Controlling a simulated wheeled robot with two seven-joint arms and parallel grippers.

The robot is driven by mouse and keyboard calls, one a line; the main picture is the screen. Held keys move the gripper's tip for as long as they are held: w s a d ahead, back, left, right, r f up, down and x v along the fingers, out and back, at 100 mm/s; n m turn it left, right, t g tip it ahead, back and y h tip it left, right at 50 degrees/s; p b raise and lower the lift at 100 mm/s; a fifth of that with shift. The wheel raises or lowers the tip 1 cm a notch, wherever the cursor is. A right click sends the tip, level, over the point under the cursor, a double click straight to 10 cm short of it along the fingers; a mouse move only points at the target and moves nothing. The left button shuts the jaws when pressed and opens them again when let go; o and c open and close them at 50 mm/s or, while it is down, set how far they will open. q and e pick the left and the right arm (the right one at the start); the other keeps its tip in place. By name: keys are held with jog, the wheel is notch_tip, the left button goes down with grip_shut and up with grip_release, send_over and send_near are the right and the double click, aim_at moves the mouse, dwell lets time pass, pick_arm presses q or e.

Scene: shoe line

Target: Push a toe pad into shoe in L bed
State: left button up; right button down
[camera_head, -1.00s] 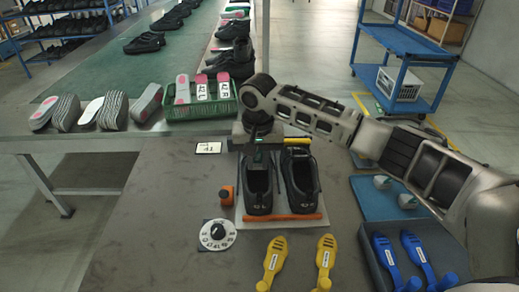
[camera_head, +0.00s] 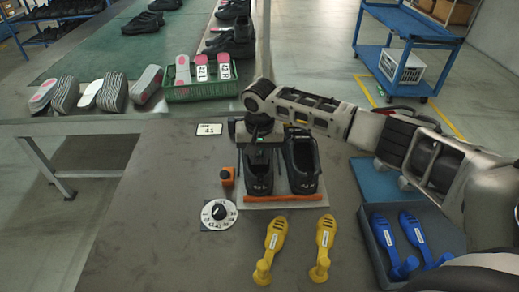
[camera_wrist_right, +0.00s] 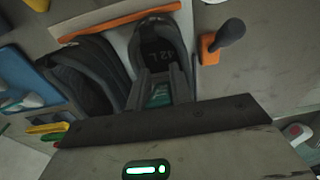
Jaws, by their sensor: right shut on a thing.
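Two black shoes stand side by side on a pale board: the left shoe (camera_head: 259,181) in the L bed and the right shoe (camera_head: 301,168) beside it. My right gripper (camera_head: 259,148) reaches in from the right over the far part of the left shoe. In the right wrist view its fingers point into the opening of the left shoe (camera_wrist_right: 155,48). They are shut on a small teal toe pad (camera_wrist_right: 159,95), mostly hidden between them. How deep the pad sits in the shoe cannot be told. My left gripper is not in view.
An orange bar (camera_head: 285,199) edges the board. An orange block with a dark knob (camera_head: 228,177) and a round dial (camera_head: 218,214) stand at left. Two yellow shoe-tree-like tools (camera_head: 272,248) lie in front. A tray (camera_head: 376,247) holds blue ones. A green crate (camera_head: 201,93) stands behind.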

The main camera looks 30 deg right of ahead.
aim_at(259, 162)
jog(key=shift+f, duration=0.65)
jog(key=shift+w+d+f+b, duration=0.15)
jog(key=shift+w+f+b, duration=0.1)
jog(key=shift+f+b, duration=0.65)
jog(key=shift+w+f+b, duration=0.1)
jog(key=shift+w+b, duration=0.1)
jog(key=shift+b, duration=0.4)
jog(key=b, duration=0.1)
jog(key=w+f+b, duration=0.1)
jog(key=b, duration=0.1)
jog(key=shift+d+f, duration=0.15)
jog(key=shift+d, duration=0.2)
jog(key=shift+w+d+f+b, duration=0.1)
jog(key=shift+w+b, duration=0.15)
jog(key=shift+b, duration=0.3)
jog(key=shift+w+d, duration=0.1)
jog(key=shift+w, duration=0.15)
jog(key=shift+w+d, duration=0.1)
jog(key=shift+w, duration=0.15)
jog(key=shift+w+d+b, duration=0.4)
jog(key=shift+w, duration=0.4)
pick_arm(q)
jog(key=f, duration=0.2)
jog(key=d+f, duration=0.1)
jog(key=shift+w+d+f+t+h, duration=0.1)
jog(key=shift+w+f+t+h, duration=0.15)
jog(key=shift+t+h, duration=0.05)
pick_arm(e)
jog(key=shift+w, duration=0.15)
